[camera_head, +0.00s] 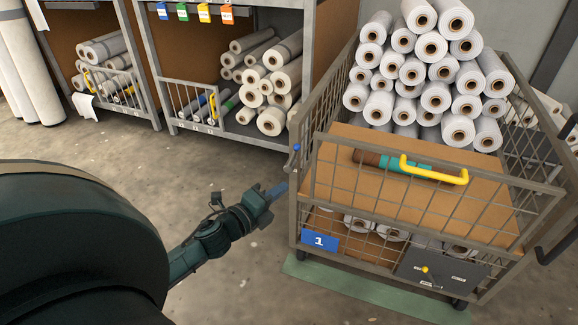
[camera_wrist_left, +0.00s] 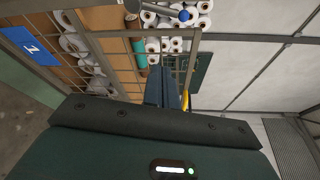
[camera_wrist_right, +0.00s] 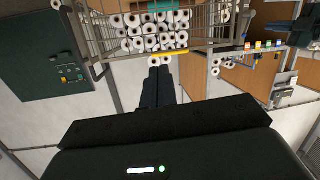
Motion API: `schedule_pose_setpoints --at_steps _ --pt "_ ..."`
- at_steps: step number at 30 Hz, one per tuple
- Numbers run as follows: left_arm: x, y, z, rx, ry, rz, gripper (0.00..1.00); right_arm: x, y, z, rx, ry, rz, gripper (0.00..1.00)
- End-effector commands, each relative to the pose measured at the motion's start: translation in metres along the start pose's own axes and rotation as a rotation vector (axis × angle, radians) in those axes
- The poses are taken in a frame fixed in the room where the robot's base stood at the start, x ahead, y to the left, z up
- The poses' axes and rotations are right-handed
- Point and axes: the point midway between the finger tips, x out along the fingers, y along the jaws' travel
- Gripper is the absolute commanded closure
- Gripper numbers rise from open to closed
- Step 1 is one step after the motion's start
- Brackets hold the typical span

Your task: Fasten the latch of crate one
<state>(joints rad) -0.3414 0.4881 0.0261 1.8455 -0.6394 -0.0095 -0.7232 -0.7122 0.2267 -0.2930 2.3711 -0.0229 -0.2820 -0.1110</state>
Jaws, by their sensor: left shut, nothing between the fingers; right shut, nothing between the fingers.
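Crate one is a wire-mesh cart (camera_head: 307,200) with a blue plate numbered 1 (camera_head: 319,240), also in the left wrist view (camera_wrist_left: 30,48). A small blue-knobbed lever (camera_head: 296,149), which looks like the latch, sits at the top of its front left post. In the left wrist view the blue knob (camera_wrist_left: 184,15) shows at the top, beyond my fingers. Whether it is fastened I cannot tell. My left gripper (camera_head: 277,190) is shut and empty, left of the post and below the knob. My right gripper (camera_wrist_right: 160,72) is shut and empty, seen only in its wrist view.
The crate holds stacked white rolls (camera_head: 431,45) and a brown board (camera_head: 400,205) carrying a teal-and-brown roll (camera_head: 395,163). A yellow handle (camera_head: 435,170) is on its front gate. Shelves with rolls (camera_head: 225,125) stand behind left. Floor left of the crate is clear.

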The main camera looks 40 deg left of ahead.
Motion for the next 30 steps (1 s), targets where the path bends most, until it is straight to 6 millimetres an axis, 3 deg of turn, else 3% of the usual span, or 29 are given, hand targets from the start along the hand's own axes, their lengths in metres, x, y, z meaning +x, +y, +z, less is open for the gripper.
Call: schedule_pose_setpoints --at_steps 15,21,30 --pt "0.092 0.000 0.005 0.001 -0.002 0.001 1.00 0.004 -0.002 0.000 -0.032 0.100 0.005 1.00" --pt "0.097 0.001 0.031 -0.002 -0.001 0.003 1.00 0.005 -0.003 -0.001 -0.038 0.119 0.006 1.00" --pt "0.098 0.000 0.039 -0.005 0.000 0.001 1.00 0.004 -0.003 -0.003 -0.042 0.131 0.006 1.00"
